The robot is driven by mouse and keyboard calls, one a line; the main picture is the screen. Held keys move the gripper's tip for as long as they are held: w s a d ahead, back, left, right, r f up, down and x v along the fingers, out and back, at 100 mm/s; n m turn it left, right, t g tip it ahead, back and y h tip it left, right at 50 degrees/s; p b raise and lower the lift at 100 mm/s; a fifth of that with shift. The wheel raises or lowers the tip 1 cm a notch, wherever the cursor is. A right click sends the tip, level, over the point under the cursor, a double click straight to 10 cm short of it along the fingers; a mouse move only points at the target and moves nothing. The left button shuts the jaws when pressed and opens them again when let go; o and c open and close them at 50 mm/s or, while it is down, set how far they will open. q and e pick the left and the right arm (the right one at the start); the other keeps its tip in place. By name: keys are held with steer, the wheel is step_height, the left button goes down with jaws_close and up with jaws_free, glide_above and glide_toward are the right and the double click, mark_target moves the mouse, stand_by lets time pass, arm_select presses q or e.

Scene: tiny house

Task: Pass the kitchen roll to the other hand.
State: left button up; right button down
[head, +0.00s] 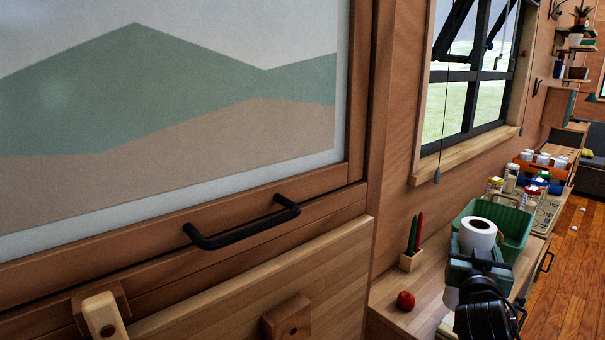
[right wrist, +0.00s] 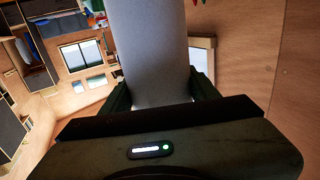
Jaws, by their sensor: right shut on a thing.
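The kitchen roll (head: 478,234) is white with a brown core hole at its top. It stands roughly upright in my right gripper (head: 478,268), at the lower right of the head view. In the right wrist view the roll (right wrist: 150,50) runs up from between the two dark fingers of the right gripper (right wrist: 160,95), which are shut on it. The lower part of the roll is partly hidden by the gripper and arm in the head view. My left gripper shows in neither view.
A green basket (head: 513,229) stands on the counter behind the roll. A red apple (head: 405,300) and a small wooden holder (head: 411,261) with red and green sticks are to the left. A cabinet with a black handle (head: 243,228) fills the left side. Wooden floor (head: 575,270) lies at right.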

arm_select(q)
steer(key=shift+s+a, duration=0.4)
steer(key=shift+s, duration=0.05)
arm_select(e)
steer(key=s+a+f+n+y, duration=0.2)
steer(key=s+a+f, duration=0.3)
steer(key=s+a, duration=0.4)
steer(key=s+a+f+n+t+y, duration=0.1)
steer(key=s+a+f+n+y, duration=0.1)
steer(key=s+a+f+y, duration=0.3)
steer(key=s+a+f, duration=0.1)
steer(key=s+a, duration=0.2)
steer(key=s, duration=0.3)
steer(key=shift+a+n+t, duration=0.3)
steer(key=shift+a+n, duration=0.05)
steer(key=shift+n, duration=0.05)
steer(key=shift+y, duration=0.4)
steer(key=a+r+n+g+y, duration=0.2)
steer(key=a+n+g+y, duration=1.2)
steer(key=n+g+y, duration=0.2)
steer(key=shift+s+n+y, duration=0.4)
steer(key=shift+n+y, duration=0.1)
steer(key=shift+y, duration=0.3)
